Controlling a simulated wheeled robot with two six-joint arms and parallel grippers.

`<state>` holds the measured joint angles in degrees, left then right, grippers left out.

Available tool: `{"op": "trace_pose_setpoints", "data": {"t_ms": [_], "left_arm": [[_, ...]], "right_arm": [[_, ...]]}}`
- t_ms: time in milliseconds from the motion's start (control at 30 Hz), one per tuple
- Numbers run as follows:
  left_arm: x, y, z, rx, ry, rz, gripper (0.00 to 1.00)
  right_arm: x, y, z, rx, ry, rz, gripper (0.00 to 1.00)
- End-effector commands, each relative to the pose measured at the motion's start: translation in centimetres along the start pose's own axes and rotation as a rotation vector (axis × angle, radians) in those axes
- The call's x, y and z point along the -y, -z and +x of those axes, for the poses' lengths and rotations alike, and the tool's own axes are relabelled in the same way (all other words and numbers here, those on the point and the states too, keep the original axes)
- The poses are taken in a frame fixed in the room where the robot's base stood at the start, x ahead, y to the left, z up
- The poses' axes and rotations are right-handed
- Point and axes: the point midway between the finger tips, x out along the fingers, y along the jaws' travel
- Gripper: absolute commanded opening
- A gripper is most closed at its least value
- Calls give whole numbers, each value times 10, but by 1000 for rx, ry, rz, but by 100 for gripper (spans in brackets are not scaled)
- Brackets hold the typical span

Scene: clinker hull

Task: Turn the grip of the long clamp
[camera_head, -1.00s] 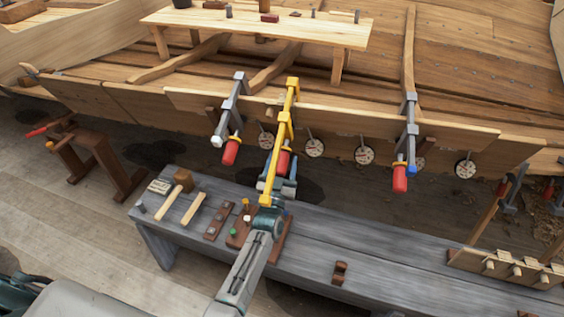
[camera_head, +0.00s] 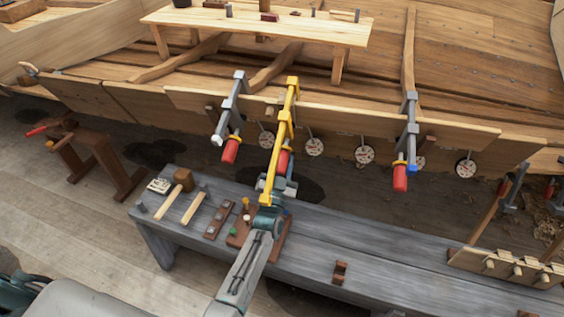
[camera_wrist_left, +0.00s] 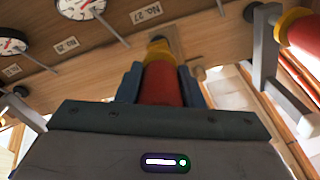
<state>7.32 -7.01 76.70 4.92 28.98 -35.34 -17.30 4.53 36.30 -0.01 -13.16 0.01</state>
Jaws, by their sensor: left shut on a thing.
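The long clamp (camera_head: 284,125) is yellow and hangs on the hull's upper plank edge in the head view, near the middle. Its red grip (camera_head: 283,162) shows partly behind the yellow bar. My left gripper (camera_head: 277,184) reaches up from below to this grip. In the left wrist view the red grip (camera_wrist_left: 162,84) stands between the two blue-grey fingers of my left gripper (camera_wrist_left: 160,85), which is shut on it. The far end of the grip points toward the plank. My right gripper is not in view.
Grey clamps with red grips hang left (camera_head: 231,115) and right (camera_head: 409,140) of the long clamp. Round dials (camera_head: 315,147) line the plank. A grey bench (camera_head: 400,262) below holds a mallet (camera_head: 180,183) and small blocks. A wooden table (camera_head: 260,27) stands behind.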

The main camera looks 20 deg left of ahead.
Motion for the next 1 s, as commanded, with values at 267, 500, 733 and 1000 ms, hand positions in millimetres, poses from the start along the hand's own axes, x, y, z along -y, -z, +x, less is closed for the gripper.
{"op": "trace_pose_setpoints", "data": {"t_ms": [267,500,733,1000], "left_arm": [[0,0,0,0,3,160,11],[0,0,0,0,4,232,11],[0,0,0,1,4,245,11],[0,0,0,1,4,244,42]], "right_arm": [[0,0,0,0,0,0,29],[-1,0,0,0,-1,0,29],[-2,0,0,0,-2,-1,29],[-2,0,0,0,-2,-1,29]]}}
